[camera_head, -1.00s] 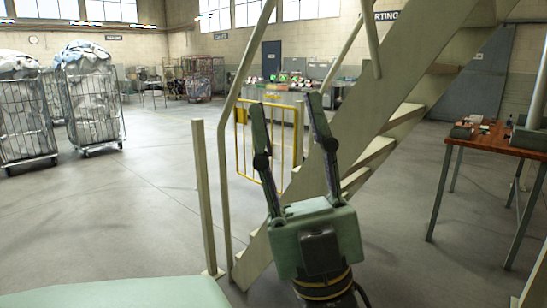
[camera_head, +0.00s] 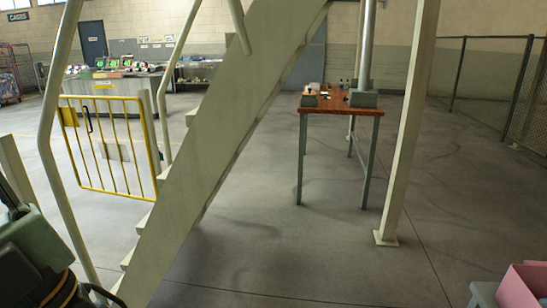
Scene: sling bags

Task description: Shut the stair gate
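The stair gate (camera_head: 112,150) is a yellow barred frame on the left, beside the foot of the cream stairs (camera_head: 200,165). Its right side stands by a post (camera_head: 152,125) near the stair side. A dark handle (camera_head: 88,120) and a yellow plate (camera_head: 69,116) show near its left end. The cream handrail (camera_head: 50,140) crosses in front of that end, so I cannot tell whether the gate is latched. My gripper (camera_head: 20,225) is at the lower left edge, apart from the gate. Its fingertips are cut off, so its opening is hidden.
A wooden-topped table (camera_head: 340,105) stands behind the stairs, right of centre. A cream column (camera_head: 408,130) stands to its right. A pink box (camera_head: 522,290) is at the lower right corner. A counter (camera_head: 115,85) is at the back left.

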